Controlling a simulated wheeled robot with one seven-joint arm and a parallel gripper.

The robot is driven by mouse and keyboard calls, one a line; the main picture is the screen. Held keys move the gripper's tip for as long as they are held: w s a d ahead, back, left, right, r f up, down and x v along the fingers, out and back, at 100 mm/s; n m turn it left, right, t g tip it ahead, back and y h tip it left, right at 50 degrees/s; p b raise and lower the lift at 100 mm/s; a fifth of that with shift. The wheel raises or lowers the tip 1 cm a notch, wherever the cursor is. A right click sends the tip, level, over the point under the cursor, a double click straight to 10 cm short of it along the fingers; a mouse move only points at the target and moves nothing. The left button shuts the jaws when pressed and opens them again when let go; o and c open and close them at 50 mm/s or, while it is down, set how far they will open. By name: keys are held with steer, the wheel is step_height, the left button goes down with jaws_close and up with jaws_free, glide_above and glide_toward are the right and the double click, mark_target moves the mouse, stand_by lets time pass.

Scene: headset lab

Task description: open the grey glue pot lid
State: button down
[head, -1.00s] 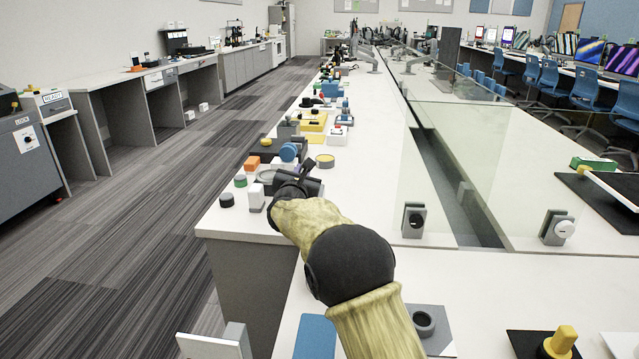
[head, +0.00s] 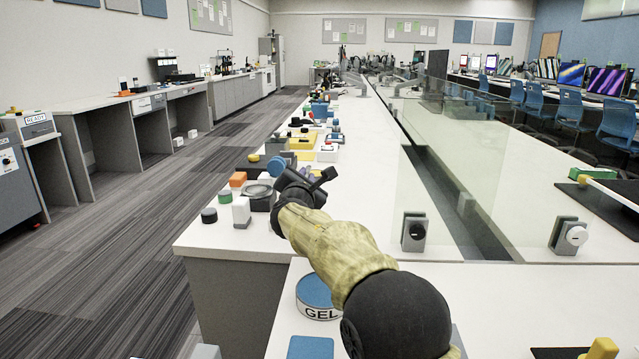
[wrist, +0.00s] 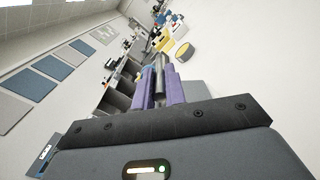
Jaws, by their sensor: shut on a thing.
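My gripper (head: 308,183) is over the left part of the near white bench, tilted, with its dark body hiding the bench behind it. In the wrist view its two purple finger pads (wrist: 173,88) are closed on a narrow grey piece (wrist: 159,72). This looks like the grey lid seen edge-on, but I cannot tell for certain. A dark block with a round grey top (head: 257,190) stands just left of my gripper. I cannot tell whether it is the glue pot. The join between the held piece and any pot is hidden.
A GEL jar (head: 318,298) is nearer. A glass panel (head: 425,180) stands right.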

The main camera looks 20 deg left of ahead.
steer(key=shift+w+d, duration=0.1)
steer(key=shift+d, duration=0.1)
stand_by(0.3)
steer(key=c, duration=1.5)
jaws_free()
steer(key=shift+o, duration=0.2)
steer(key=shift+s+a, duration=0.1)
steer(key=shift+s, duration=0.1)
steer(key=shift+s, duration=0.55)
steer(key=v, duration=1.6)
steer(key=shift+r, duration=0.1)
